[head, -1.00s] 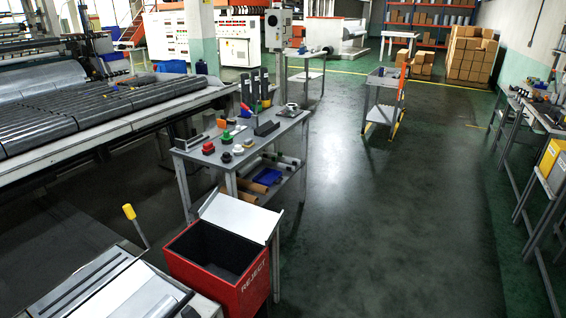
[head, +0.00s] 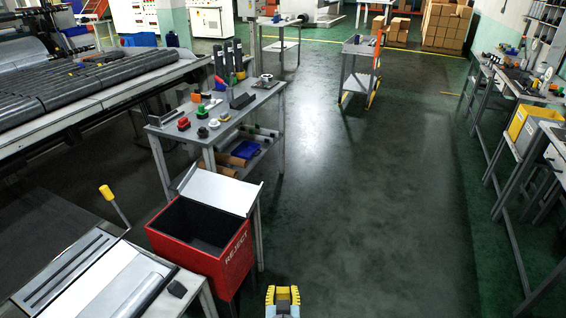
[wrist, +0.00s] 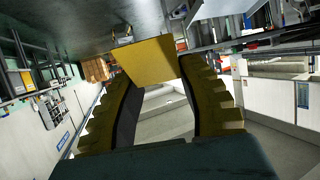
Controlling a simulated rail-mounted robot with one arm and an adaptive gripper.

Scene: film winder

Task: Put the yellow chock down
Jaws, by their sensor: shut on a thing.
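My gripper (head: 283,294) shows at the bottom middle of the head view, above the dark floor and right of the red reject bin. In the wrist view its two stepped yellow fingers are shut on the yellow chock (wrist: 151,61), a plain block held between the fingertips. The chock is clear of any surface in the wrist view. In the head view it is hard to tell apart from the yellow fingers.
The red reject bin (head: 205,240) stands open at lower left. Behind it is a grey worktable (head: 165,137) with small parts. A grey cart (head: 359,50) stands farther back. Workbenches line the right wall, one with a yellow bin (head: 521,125). The middle floor is clear.

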